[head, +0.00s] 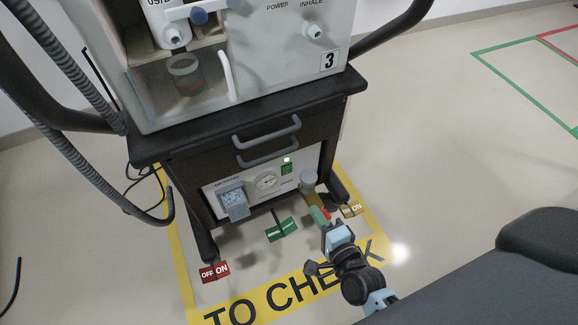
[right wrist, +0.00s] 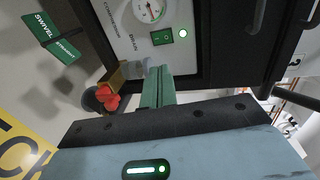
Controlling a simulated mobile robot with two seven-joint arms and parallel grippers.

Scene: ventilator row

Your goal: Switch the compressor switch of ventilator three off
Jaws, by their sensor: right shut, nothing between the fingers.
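The compressor panel (head: 252,196) sits low in the cart of ventilator three, below the drawers. Its small green rocker switch (head: 286,169) has a lit light just above it in the head view. The switch (right wrist: 163,37) also shows in the right wrist view, beside a glowing white light (right wrist: 182,33) and the round gauge (right wrist: 148,10). I cannot tell which side of the rocker is pressed. My right gripper (head: 319,214) is low in front of the panel, below the switch and apart from it. Its green fingers (right wrist: 157,88) are shut and empty. My left gripper is out of view.
Handles of the drawers (head: 267,131) jut out above the panel. Hoses (head: 75,150) hang left.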

